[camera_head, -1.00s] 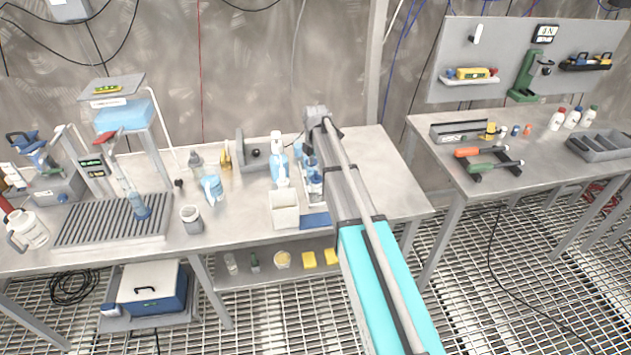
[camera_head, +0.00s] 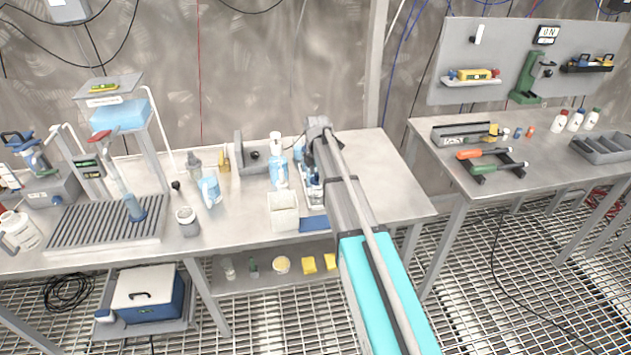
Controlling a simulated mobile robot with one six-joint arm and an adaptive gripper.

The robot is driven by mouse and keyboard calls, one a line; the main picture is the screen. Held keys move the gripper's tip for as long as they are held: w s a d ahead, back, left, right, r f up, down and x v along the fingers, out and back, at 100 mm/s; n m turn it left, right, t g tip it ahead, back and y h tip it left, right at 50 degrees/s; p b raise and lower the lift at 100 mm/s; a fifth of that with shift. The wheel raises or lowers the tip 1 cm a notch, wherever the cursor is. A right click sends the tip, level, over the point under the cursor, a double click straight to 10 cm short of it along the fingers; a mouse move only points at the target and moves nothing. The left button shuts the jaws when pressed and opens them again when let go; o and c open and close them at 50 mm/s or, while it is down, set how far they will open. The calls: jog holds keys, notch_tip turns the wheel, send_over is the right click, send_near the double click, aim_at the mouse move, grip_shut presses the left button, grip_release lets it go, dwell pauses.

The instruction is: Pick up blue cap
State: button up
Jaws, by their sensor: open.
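A small blue cap (camera_head: 517,132) lies on the right bench, between a pale small piece and an orange one. Small blue parts (camera_head: 314,187) also show in a rack on the left bench, just left of my arm; I cannot tell whether one is a separate cap. My arm reaches over the left bench, and my gripper (camera_head: 311,168) is down at its far end, mostly hidden by the arm and the clutter. It is open, above or beside the rack; the exact gap is hidden. It is well left of the blue cap on the right bench.
A white open box (camera_head: 284,222) and a wash bottle (camera_head: 278,172) stand left of my arm. Capped bottles (camera_head: 576,119) and a grey divided tray (camera_head: 604,148) stand on the right bench. Bare bench top (camera_head: 375,185) lies right of my arm.

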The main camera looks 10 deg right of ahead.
jog(key=c, duration=0.9)
jog(key=shift+r, duration=0.15)
jog(key=shift+c, duration=0.2)
notch_tip(320, 180, up, 2)
jog(key=shift+r+p, duration=0.1)
jog(key=shift+p, duration=1.1)
jog(key=s+r+p, duration=1)
jog(key=s, duration=0.4)
jog(key=shift+d+r+p, duration=0.25)
jog(key=shift+d+p, duration=0.05)
jog(key=shift+d, duration=0.15)
